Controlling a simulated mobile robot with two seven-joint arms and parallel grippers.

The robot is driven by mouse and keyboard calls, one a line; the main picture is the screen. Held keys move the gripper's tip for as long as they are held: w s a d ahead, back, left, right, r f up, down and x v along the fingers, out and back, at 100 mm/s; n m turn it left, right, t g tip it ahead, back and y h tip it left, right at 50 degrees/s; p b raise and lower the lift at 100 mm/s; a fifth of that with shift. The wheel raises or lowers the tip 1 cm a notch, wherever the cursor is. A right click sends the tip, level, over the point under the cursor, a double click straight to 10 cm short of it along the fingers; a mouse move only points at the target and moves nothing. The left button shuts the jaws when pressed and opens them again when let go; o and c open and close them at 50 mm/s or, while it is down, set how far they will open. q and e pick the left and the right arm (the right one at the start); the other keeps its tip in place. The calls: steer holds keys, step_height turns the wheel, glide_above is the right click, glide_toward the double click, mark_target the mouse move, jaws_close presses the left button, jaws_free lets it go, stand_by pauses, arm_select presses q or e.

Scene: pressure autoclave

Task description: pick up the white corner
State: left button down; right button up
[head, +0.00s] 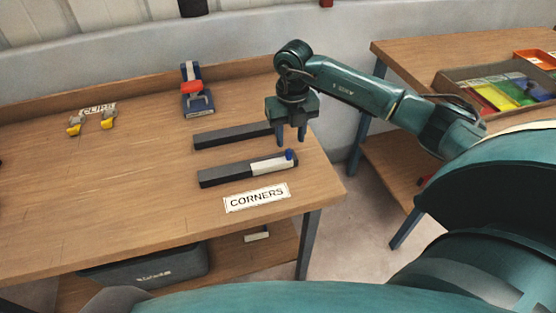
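The white corner (268,166) looks like a pale strip with a blue end (289,155). It lies on the right part of the nearer dark bar (226,176), close to the table's right edge. My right gripper (291,138) points down above and just behind it, near the right end of the farther dark bar (228,137). Its two fingers are apart with nothing visible between them. The gap between the fingers and the white corner is hard to judge. My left gripper is not in view.
A CORNERS label (257,198) lies in front of the bars. A red and blue device (196,101) and yellow clips (75,126) by a CLIPS label stand farther back. A second table (408,60) at right holds a bin of coloured items (500,88). The wooden tabletop's left-centre (110,180) is clear.

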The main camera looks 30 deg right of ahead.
mark_target(289, 150)
steer(key=shift+w+f+p, duration=0.2)
steer(key=shift+f+p, duration=0.3)
steer(key=shift+f, duration=2.4)
jaws_close()
